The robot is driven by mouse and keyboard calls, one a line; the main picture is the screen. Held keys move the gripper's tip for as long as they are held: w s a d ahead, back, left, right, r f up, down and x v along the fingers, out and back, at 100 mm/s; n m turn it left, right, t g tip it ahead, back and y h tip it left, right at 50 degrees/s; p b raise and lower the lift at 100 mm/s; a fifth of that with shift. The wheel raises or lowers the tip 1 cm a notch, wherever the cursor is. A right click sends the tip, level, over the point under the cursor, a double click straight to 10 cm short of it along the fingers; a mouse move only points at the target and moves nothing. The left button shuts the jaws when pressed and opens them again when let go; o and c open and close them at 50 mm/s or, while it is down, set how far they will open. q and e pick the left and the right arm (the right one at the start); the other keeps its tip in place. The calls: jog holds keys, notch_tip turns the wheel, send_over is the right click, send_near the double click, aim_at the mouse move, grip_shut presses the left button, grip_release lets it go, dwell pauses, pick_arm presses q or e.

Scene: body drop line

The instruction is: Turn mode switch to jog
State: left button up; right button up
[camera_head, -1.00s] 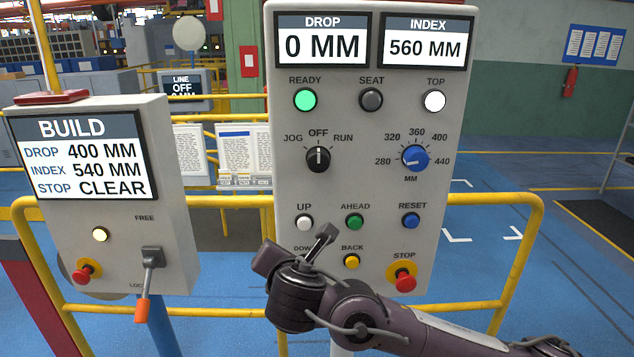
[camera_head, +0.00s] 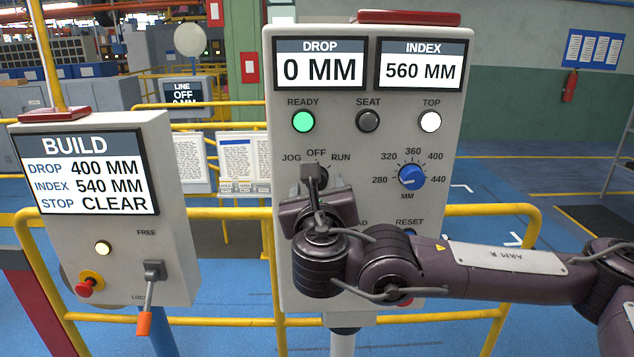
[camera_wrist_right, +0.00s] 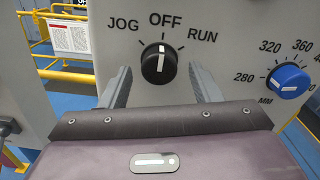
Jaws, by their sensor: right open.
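The mode switch is a black knob with a white mark, at the centre of the right wrist view (camera_wrist_right: 158,64). Its mark points up at OFF, with JOG to the left and RUN to the right. In the head view the knob is mostly hidden behind my right gripper (camera_head: 313,172). My right gripper is open, its two grey fingers (camera_wrist_right: 160,88) pointing at the panel on either side of the knob, the knob showing between them. I cannot tell whether they touch it. My left gripper does not show.
The grey control panel (camera_head: 458,110) also carries a blue MM dial (camera_head: 412,174) right of the switch. My arm covers the lower buttons. A BUILD box (camera_head: 180,240) with an orange-tipped lever (camera_head: 145,322) stands left. Yellow rails (camera_head: 480,211) run behind.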

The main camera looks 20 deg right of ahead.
jog(key=shift+w+d, duration=0.15)
jog(key=shift+w, duration=0.35)
jog(key=shift+c, duration=0.3)
jog(key=c, duration=0.9)
jog(key=shift+n, duration=0.3)
jog(key=n+b, duration=0.1)
jog(key=n, duration=0.8)
jog(key=shift+n, duration=0.3)
